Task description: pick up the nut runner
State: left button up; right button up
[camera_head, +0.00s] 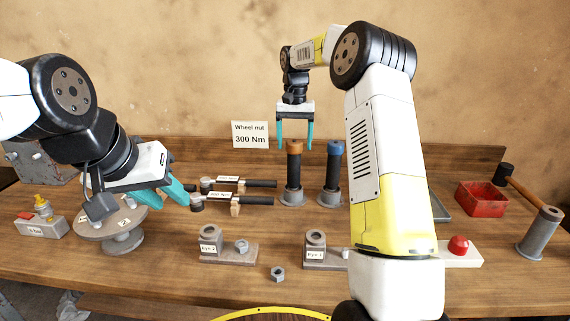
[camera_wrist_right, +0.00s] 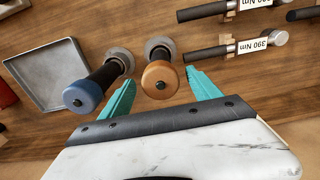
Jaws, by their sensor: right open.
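Two upright tools that look like nut runners stand at the middle of the bench in grey round holders: a dark one with an orange-brown top (camera_head: 294,165) and one with a blue top (camera_head: 333,168). My right gripper (camera_head: 295,143) points down at the orange-topped one, its open fingers either side of its upper end. In the right wrist view the orange top (camera_wrist_right: 160,80) lies between the fingertips, with the blue top (camera_wrist_right: 83,96) outside the left finger. Contact cannot be told. My left gripper (camera_head: 170,198) looks open and empty, above the round grey stand at the left.
Two torque wrenches (camera_head: 262,201) lie on rests left of the tools. A "Wheel nut 300 Nm" sign (camera_head: 250,134) is behind. Blocks labelled Eye (camera_head: 228,252), a nut (camera_head: 277,274), a red bin (camera_head: 482,198) and a hammer (camera_head: 520,187) are around. My right forearm hides part of the bench.

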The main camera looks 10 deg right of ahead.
aim_at(294, 159)
notch_tip(294, 159, down, 7)
jog(key=shift+r, duration=0.1)
grip_shut()
dwell(0.5)
